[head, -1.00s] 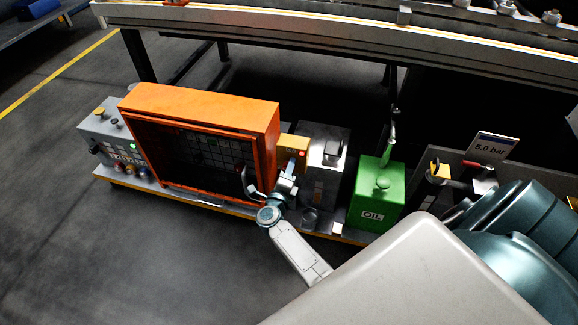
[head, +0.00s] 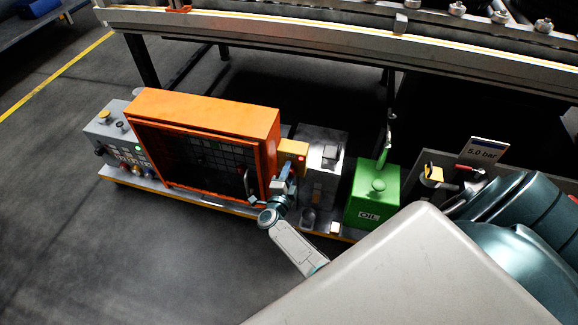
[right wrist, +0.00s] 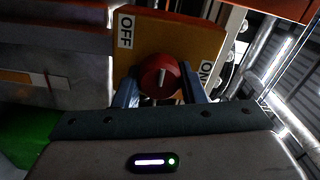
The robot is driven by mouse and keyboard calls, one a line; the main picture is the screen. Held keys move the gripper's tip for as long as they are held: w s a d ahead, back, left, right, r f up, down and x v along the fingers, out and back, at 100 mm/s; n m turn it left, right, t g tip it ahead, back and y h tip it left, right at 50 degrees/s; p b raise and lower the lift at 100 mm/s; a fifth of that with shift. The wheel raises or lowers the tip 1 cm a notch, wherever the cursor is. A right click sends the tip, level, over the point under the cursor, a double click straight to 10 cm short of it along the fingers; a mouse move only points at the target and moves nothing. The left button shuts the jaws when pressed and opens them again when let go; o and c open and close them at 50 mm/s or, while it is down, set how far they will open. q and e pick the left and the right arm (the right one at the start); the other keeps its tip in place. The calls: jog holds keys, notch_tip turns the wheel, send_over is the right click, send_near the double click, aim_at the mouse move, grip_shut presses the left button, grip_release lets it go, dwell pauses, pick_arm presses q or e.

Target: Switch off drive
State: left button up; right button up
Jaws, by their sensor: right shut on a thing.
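The yellow drive switch box (head: 293,148) stands just right of the orange cabinet and shows a small red spot on its front. In the right wrist view, its yellow plate (right wrist: 190,38) carries a red rotary knob (right wrist: 152,70) with a white mark that looks upright in that picture. An OFF label (right wrist: 126,31) is at upper left and an ON label (right wrist: 206,75) at right. My right gripper (head: 286,172) is at the front of the box; its fingers, seen in the right wrist view (right wrist: 160,88), are shut on the red knob from both sides. My left gripper is out of view.
The open orange cabinet (head: 205,106) is close left of my right gripper. A grey box (head: 322,150) and a green oil can (head: 374,200) stand to its right. The conveyor frame (head: 330,40) runs behind. The floor (head: 150,255) in front is clear.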

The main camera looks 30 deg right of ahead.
dwell(0.4)
jog(key=o, duration=1)
jog(key=v, duration=1.1)
